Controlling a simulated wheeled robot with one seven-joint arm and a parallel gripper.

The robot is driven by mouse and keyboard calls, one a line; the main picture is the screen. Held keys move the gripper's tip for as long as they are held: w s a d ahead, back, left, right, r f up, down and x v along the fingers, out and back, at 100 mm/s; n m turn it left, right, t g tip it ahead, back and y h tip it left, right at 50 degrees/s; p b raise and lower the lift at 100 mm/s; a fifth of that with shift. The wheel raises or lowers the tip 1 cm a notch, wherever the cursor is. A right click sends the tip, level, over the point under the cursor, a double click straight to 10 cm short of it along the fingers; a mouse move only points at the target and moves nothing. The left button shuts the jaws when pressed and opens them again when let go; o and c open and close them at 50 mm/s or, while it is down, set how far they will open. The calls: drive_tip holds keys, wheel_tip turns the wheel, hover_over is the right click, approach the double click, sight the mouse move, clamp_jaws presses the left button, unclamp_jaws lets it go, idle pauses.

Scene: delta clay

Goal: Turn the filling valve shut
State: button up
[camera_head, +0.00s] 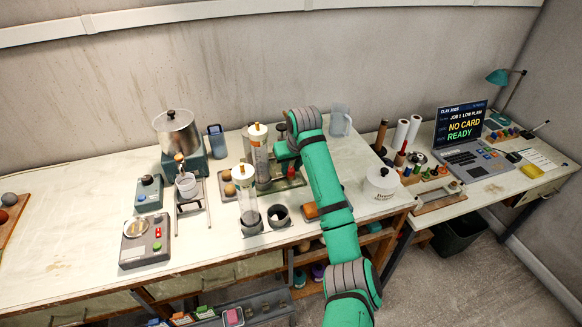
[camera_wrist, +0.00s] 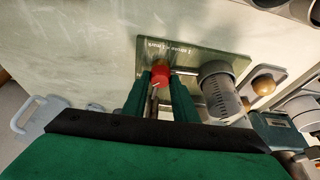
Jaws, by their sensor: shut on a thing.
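My gripper (camera_wrist: 161,86) is shut on the red knob, one green finger on each side. A bit of red also shows below my gripper in the head view (camera_head: 291,171). My arm hides part of this spot in the head view, and the knob's turn angle is unclear.
Clear cylinders with white caps (camera_head: 258,133) stand left of my gripper. A metal pot (camera_head: 177,131) stands further left, and a clear jug (camera_head: 340,120) behind my arm. A white lidded tub (camera_head: 381,183) is to the right. The left bench top is mostly free.

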drive_tip(key=n+g+y, duration=0.1)
drive_tip(key=n, duration=0.3)
drive_tip(key=shift+w+d, duration=0.1)
drive_tip(key=n, duration=0.2)
drive_tip(key=n+g+y, duration=0.1)
drive_tip(key=n, duration=0.1)
drive_tip(key=shift+w+d+n+y, duration=0.1)
drive_tip(key=shift+n+y, duration=0.2)
drive_tip(key=shift+n, duration=0.1)
drive_tip(key=n+g, duration=0.2)
drive_tip(key=n, duration=0.2)
drive_tip(key=shift+w+n, duration=0.15)
drive_tip(key=shift+n, duration=0.15)
drive_tip(key=shift+n+g, duration=0.7)
drive_tip(key=shift+n, duration=0.9)
drive_tip(key=shift+w+n, duration=0.1)
drive_tip(key=shift+n, duration=0.5)
drive_tip(key=o, duration=1)
